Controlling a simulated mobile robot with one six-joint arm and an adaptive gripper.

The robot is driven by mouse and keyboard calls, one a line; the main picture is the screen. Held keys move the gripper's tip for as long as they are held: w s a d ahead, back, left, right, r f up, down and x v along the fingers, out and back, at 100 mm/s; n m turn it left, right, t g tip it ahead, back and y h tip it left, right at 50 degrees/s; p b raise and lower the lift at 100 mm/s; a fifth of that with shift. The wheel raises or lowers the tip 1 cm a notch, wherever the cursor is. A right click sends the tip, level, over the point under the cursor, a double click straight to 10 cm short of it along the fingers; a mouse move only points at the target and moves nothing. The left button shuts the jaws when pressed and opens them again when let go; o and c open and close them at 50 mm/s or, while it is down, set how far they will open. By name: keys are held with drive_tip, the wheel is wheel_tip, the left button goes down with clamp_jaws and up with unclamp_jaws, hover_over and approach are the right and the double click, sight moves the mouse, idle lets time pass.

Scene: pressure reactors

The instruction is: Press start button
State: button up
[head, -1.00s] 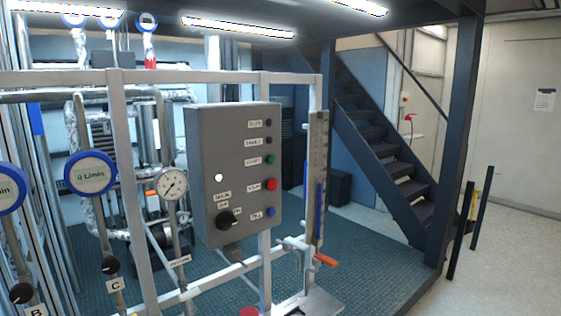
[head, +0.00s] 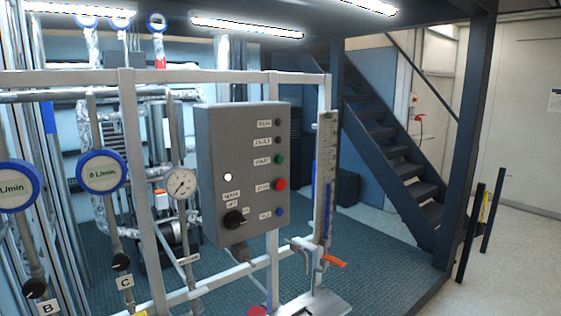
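A grey control box (head: 212,150) is mounted on a white pipe frame in the middle of the head view. On its right-hand side is a column of small labelled parts. A green button (head: 279,160) sits at mid height, with a red button (head: 280,185) below it and a blue button (head: 280,212) lowest. Two dark round parts are above the green one. The labels are too small to read surely. A black rotary knob (head: 234,219) and a white round spot (head: 228,177) are at the lower left of the box. My gripper does not show.
A pressure gauge (head: 182,183) and round blue-rimmed flow meters (head: 101,172) stand left of the box. A valve with an orange handle (head: 334,261) is at lower right. Dark stairs (head: 385,150) and a dark post (head: 466,140) stand farther right, with open floor beyond.

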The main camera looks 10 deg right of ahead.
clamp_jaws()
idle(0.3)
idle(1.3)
